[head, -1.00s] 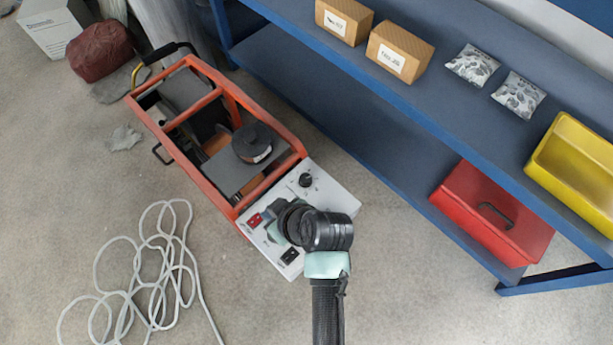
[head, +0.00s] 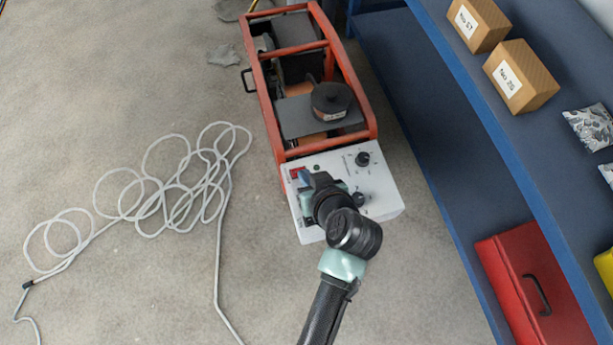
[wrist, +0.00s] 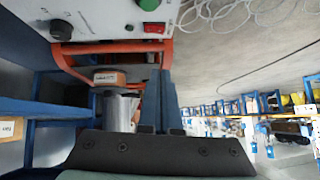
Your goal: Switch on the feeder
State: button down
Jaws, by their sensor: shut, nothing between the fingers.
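The feeder is an orange-framed machine (head: 284,159) with a white control panel (head: 380,190) at its near end. A red switch (head: 297,173) is at the panel's left, partly covered by my gripper in the head view. My gripper (head: 304,178) is over the panel close to the red switch. In the wrist view its blue fingers (wrist: 160,76) are together and empty, pointing toward the panel; contact is not clear.
Black knobs (head: 362,159) sit on the panel. A dark spool (head: 331,98) is on the machine. A pale cable (head: 165,190) lies coiled on the floor at left. A blue shelf (head: 425,125) with boxes and a red case (head: 530,285) stands at right.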

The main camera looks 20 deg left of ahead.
jog(key=b, duration=0.3)
send_over(298, 168)
jog(key=s, duration=0.2)
jog(key=f, duration=0.3)
jog(key=d+f, duration=0.1)
jog(key=f, duration=0.1)
jog(key=shift+s+f, duration=0.2)
jog(key=shift+f, duration=0.15)
jog(key=shift+s+a+f+b, duration=0.1)
jog(key=shift+s+f+b, duration=0.1)
jog(key=shift+f+b, duration=0.85)
jog(key=shift+f, duration=0.65)
jog(key=shift+s+a+f, duration=0.1)
jog(key=shift+f, duration=0.25)
jog(key=shift+w+d+r, duration=0.15)
jog(key=shift+w+d, duration=0.25)
jog(key=shift+d, duration=0.25)
jog(key=shift+r, duration=0.15)
